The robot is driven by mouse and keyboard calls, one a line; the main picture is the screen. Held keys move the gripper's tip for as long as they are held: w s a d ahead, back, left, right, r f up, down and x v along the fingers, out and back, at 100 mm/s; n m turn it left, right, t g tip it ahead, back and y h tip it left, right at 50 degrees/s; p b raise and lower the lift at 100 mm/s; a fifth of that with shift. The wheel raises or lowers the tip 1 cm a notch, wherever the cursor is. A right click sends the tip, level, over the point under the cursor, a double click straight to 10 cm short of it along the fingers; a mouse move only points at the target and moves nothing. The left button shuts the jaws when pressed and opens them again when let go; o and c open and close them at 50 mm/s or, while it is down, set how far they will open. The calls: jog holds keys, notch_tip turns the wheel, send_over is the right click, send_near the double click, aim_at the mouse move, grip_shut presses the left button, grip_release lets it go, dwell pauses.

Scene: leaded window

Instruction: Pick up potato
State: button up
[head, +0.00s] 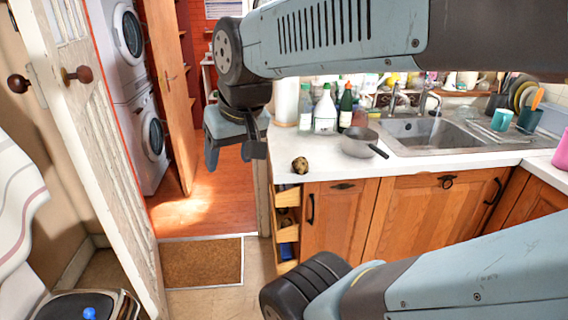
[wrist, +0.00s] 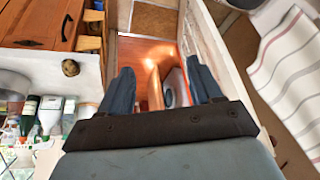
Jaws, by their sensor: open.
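A small brown potato (head: 300,165) lies on the white countertop (head: 330,168) near its front left corner, left of a grey saucepan (head: 360,143). It also shows in the wrist view (wrist: 70,68), left of my gripper. My gripper (head: 231,158) hangs in the air to the left of the potato, past the counter's end. In the wrist view my gripper's two fingers (wrist: 162,88) are spread wide with nothing between them, and the floor shows beyond.
Several bottles (head: 325,112) stand behind the saucepan. A sink (head: 420,135) is set into the counter on the right. A white door (head: 95,140) stands at left, and a doormat (head: 202,262) lies on the floor.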

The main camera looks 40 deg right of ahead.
jog(key=o, duration=0.6)
jog(key=w+d+f+m+y, duration=0.1)
jog(key=m, duration=0.1)
jog(key=w+d+f+m+g+y, duration=0.1)
jog(key=w+f+m, duration=0.1)
jog(key=m, duration=0.1)
jog(key=w+d+f+m+g+y, duration=0.1)
jog(key=w+m, duration=0.1)
jog(key=m, duration=0.1)
jog(key=shift+d+f, duration=0.4)
jog(key=shift+o, duration=0.2)
jog(key=m+t, duration=1)
jog(key=m, duration=1.4)
send_near(306, 164)
jog(key=x, duration=1.2)
jog(key=shift+w, duration=0.2)
